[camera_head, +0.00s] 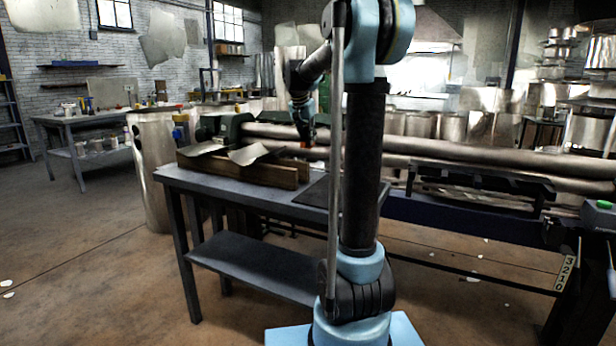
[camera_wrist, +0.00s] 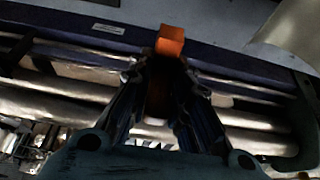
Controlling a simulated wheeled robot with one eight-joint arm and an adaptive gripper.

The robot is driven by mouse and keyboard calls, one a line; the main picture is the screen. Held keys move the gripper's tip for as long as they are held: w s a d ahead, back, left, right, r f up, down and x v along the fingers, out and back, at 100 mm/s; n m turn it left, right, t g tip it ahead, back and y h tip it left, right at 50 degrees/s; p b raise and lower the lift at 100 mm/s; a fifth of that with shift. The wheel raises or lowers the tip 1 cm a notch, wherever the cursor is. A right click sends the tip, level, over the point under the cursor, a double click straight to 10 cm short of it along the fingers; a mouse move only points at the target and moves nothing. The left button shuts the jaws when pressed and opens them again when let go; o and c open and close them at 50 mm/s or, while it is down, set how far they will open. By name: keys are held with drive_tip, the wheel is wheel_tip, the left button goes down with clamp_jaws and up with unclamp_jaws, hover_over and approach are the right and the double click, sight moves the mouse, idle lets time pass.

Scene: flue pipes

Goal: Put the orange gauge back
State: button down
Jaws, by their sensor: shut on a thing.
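The orange gauge (camera_wrist: 170,40) is an orange block sticking out past the fingertips in the wrist view. My gripper (camera_wrist: 163,66) is shut on it; the fingers hide its lower part. In the head view my gripper (camera_head: 306,136) points down in front of the long metal pipes (camera_head: 450,152), above the far side of the grey table (camera_head: 205,182). Only a small orange-red bit of the gauge (camera_head: 305,145) shows there. I cannot tell whether the gauge touches anything.
A brown wooden trough (camera_head: 245,170) with bent sheet pieces (camera_head: 248,154) stands on the table, left of my gripper. A dark flat patch (camera_head: 315,193) lies on the tabletop, partly behind my arm. A dark blue bench (camera_head: 455,215) with black fittings runs to the right.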

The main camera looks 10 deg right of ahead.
sight(304, 142)
drive_tip(key=shift+f, duration=0.1)
drive_tip(key=shift+d+f, duration=0.1)
drive_tip(key=shift+f, duration=4.8)
drive_tip(key=c, duration=1.5)
unclamp_jaws()
drive_tip(key=shift+f, duration=0.1)
drive_tip(key=v, duration=1.2)
